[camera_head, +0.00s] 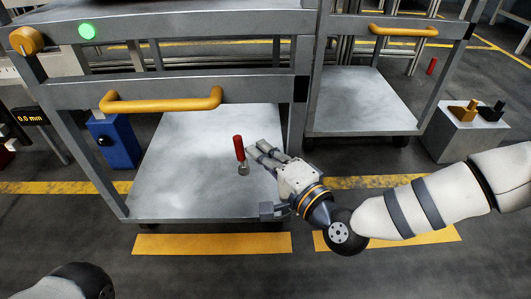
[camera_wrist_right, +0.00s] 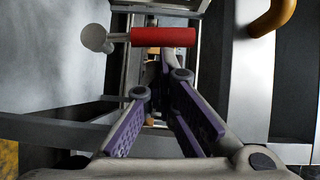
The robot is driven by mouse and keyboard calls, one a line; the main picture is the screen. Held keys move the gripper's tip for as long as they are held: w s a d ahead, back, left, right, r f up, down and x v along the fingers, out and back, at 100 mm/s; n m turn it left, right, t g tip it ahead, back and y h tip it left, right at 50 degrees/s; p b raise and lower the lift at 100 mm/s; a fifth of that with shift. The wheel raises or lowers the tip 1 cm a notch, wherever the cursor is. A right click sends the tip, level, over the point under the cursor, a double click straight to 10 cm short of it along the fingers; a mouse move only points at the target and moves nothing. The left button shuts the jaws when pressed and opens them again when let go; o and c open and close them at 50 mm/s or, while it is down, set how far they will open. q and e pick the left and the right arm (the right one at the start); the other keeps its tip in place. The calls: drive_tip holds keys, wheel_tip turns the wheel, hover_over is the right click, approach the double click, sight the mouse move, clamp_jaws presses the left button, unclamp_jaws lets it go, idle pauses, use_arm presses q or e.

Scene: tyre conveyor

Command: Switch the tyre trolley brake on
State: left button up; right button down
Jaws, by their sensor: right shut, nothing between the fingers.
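The tyre trolley (camera_head: 190,92) is a grey metal frame with a yellow handle (camera_head: 165,101) and a flat lower deck (camera_head: 185,190). Its brake lever, a red grip (camera_head: 239,147) on a short metal stem, stands nearly upright over the deck's right part. My right gripper (camera_head: 257,151) reaches in from the right, fingertips just right of the red grip. It is shut and empty. In the right wrist view the red grip (camera_wrist_right: 163,37) lies across the picture beyond the fingertips (camera_wrist_right: 161,86), with a round metal knob at its left. I cannot tell whether they touch. My left gripper is out of view.
A second trolley (camera_head: 365,100) with a yellow handle and a red lever (camera_head: 432,66) stands to the right. A grey box (camera_head: 465,138) with yellow and black parts is at far right. A blue box (camera_head: 113,142) stands left.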

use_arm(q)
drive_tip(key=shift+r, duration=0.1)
use_arm(e)
drive_tip(key=shift+r, duration=0.1)
use_arm(q)
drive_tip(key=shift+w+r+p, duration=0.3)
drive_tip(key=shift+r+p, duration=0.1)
drive_tip(key=shift+p, duration=0.3)
use_arm(e)
drive_tip(key=shift+a+r+n+h, duration=0.15)
drive_tip(key=shift+a+n+h, duration=0.1)
drive_tip(key=shift+n+h, duration=0.05)
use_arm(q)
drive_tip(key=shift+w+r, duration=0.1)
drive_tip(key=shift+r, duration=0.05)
use_arm(e)
drive_tip(key=shift+a, duration=0.1)
